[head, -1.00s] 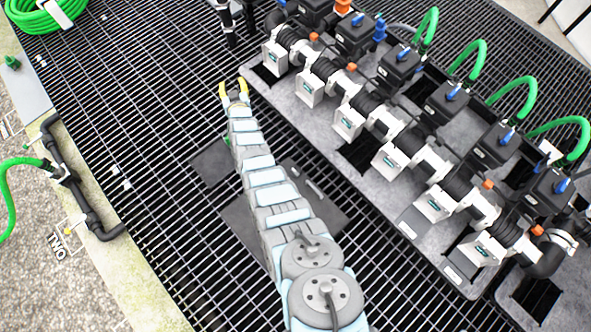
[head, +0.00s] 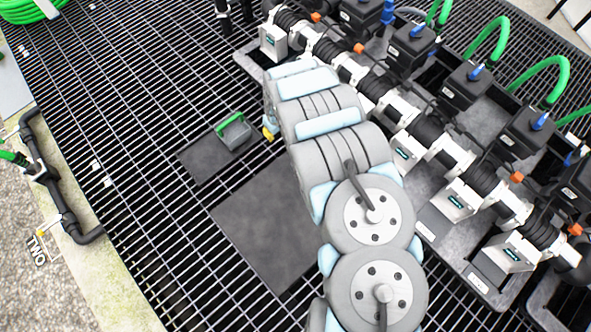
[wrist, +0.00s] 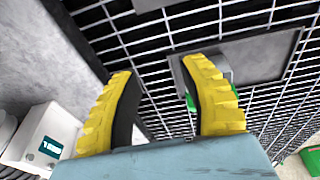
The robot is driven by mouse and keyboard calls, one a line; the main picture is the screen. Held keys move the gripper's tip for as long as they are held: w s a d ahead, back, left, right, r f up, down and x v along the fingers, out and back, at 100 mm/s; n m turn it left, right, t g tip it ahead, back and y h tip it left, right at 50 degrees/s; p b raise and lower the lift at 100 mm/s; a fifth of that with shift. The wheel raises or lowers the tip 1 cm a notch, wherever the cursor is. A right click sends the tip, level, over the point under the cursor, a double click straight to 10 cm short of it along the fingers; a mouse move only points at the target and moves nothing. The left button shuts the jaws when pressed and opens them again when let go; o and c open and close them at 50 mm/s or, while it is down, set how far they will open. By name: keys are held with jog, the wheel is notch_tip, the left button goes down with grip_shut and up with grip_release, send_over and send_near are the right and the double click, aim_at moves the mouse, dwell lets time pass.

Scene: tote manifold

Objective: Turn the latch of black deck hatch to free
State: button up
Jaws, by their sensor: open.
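Two dark flat panels lie in the black grating in the head view: a smaller one (head: 203,158) and a larger one (head: 268,235). A grey block with a green bar (head: 232,130) sits at the smaller panel's upper right corner. I cannot tell for sure which panel is the black deck hatch or whether the block is its latch. My gripper (wrist: 160,68) is open and empty in the wrist view, with a dark grey panel (wrist: 262,58) beyond its right finger, which partly hides a green part. In the head view, a yellow finger (head: 269,129) shows just right of the block; my arm hides the rest.
A row of white and black valves (head: 455,200) on a grey deck runs along the right, close to my arm. Black piping (head: 50,185) lies along the left edge. Open grating (head: 130,130) lies left of the panels. Green hoses (head: 545,80) arch at upper right.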

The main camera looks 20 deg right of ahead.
jog(key=s+d+g+b, duration=0.2)
jog(key=s+d, duration=0.2)
jog(key=s, duration=0.3)
jog(key=f+b, duration=0.2)
jog(key=f, duration=0.3)
jog(key=f+b, duration=0.2)
jog(key=f, duration=0.4)
jog(key=f+b, duration=0.2)
jog(key=f, duration=0.4)
jog(key=shift+a+f, duration=0.25)
jog(key=shift+a, duration=0.05)
grip_shut()
